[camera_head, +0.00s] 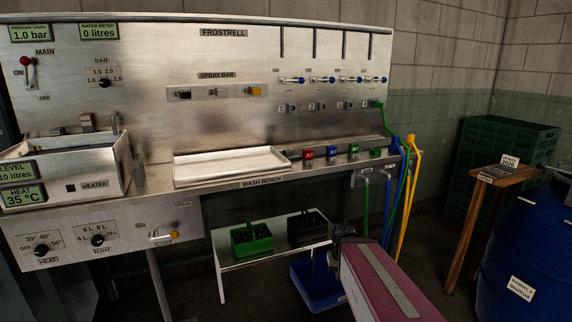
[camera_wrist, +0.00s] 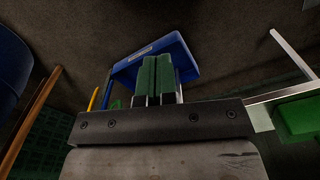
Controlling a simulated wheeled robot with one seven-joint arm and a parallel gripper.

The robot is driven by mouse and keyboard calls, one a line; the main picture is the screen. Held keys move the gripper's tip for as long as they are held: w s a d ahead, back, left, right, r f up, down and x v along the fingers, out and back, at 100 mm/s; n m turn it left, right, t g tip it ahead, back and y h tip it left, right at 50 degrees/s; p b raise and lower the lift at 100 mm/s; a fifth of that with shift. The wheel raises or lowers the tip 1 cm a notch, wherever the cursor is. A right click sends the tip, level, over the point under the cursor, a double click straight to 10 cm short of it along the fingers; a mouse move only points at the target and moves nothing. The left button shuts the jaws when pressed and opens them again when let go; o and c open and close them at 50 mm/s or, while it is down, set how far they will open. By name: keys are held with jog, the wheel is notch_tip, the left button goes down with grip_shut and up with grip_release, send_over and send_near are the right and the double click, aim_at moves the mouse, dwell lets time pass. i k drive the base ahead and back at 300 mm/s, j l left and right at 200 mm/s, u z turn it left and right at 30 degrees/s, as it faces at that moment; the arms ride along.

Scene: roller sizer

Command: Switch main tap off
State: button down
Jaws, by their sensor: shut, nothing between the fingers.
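The main tap is a lever with a red knob (camera_head: 25,61) on the steel panel at the far upper left of the head view, under the MAIN label. The lever stands up, with its knob near the ON mark; the OFF mark is lower and to its right. My gripper (camera_wrist: 156,80) shows in the wrist view with its two green-padded fingers together and nothing between them. In the head view my dark gripper end (camera_head: 345,237) is low at the centre right, in front of the bench and far from the tap. The tap is not in the wrist view.
The wash bench with a white tray (camera_head: 230,166) runs across the middle. Below stand a low white table (camera_head: 235,264) with two crates and a blue bin (camera_head: 316,288). At right are coloured hoses (camera_head: 411,165), a wooden stand (camera_head: 507,177) and a blue barrel (camera_head: 525,250).

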aim_at(25, 61)
jog(key=u, duration=1.95)
